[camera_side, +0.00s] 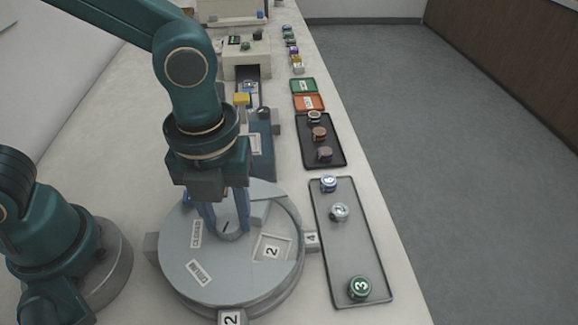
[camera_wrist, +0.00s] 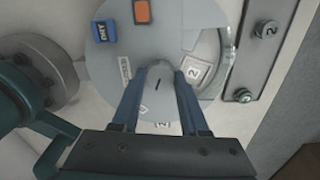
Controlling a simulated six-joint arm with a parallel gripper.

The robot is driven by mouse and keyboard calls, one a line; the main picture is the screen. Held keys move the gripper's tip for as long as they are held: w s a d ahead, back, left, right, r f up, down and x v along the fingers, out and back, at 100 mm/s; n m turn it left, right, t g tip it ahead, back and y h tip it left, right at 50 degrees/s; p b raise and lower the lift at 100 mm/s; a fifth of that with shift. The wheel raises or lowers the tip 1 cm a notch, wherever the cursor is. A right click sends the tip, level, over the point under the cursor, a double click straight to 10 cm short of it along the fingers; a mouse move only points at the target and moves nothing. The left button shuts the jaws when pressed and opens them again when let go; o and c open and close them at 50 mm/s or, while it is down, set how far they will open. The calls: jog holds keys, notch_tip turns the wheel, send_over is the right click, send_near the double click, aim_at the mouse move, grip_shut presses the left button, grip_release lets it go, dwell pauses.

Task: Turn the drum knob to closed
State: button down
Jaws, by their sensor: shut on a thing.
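The round grey drum (camera_side: 178,262) stands on the bench, with a flat lid bearing a CLOSED label (camera_side: 196,233) and a second label (camera_side: 199,272) in front of it. The drum knob (camera_side: 231,235) is at the lid's middle and carries a short black mark. It also shows in the wrist view (camera_wrist: 158,92). My gripper (camera_side: 226,218) points down, with its blue fingers on either side of the knob, shut on it. In the wrist view my gripper (camera_wrist: 159,84) straddles the knob. The mark is slanted; I cannot tell which label it points to.
A grey tray (camera_side: 346,255) with three round pieces lies right of the drum. A black tray (camera_side: 334,155) with more pieces and green and orange trays (camera_side: 308,103) lie beyond. Machines stand behind the drum. A number 2 shows in the lid's opening (camera_side: 271,248).

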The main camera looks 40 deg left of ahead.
aim_at(228, 222)
jog(key=shift+m, duration=5.6)
jog(key=shift+s+m, duration=0.1)
jog(key=shift+m, duration=0.4)
jog(key=shift+c, duration=2.1)
grip_release()
jog(key=shift+r, duration=2.6)
